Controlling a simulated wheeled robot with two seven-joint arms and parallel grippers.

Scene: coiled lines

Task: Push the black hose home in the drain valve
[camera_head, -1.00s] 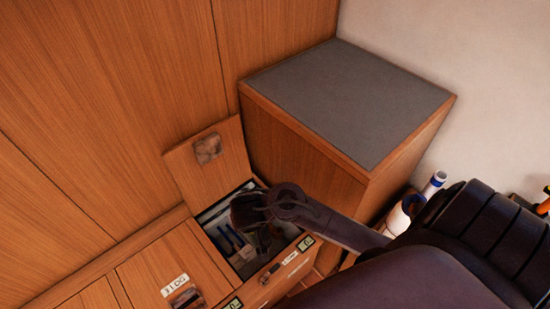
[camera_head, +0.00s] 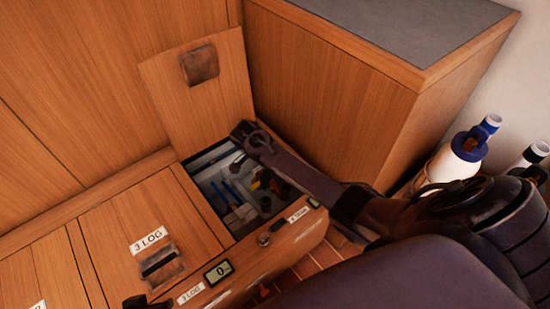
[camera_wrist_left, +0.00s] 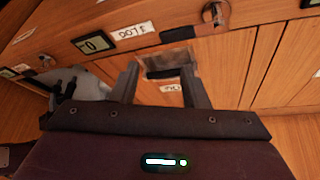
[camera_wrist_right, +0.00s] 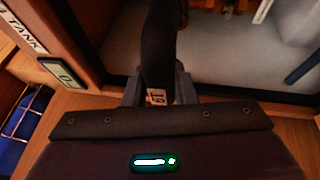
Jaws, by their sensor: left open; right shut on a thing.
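The black hose (camera_wrist_right: 158,45) stands up between the jaws of my right gripper (camera_wrist_right: 157,92) in the right wrist view. The gripper is shut on it, near a small white label on the hose. In the head view my right arm (camera_head: 300,172) reaches in from the right over the open locker (camera_head: 196,187); its jaws cannot be made out there. I cannot pick out the drain valve in any view, nor tell whether the hose touches it. My left gripper (camera_wrist_left: 160,75) is open and empty in its wrist view, in front of the panelled lockers.
The raised locker lid (camera_head: 200,110) leans against the back panelling. A grey-topped wooden cabinet (camera_head: 320,95) stands right of the locker. The closed lid marked LOG (camera_head: 115,215) lies left of the opening.

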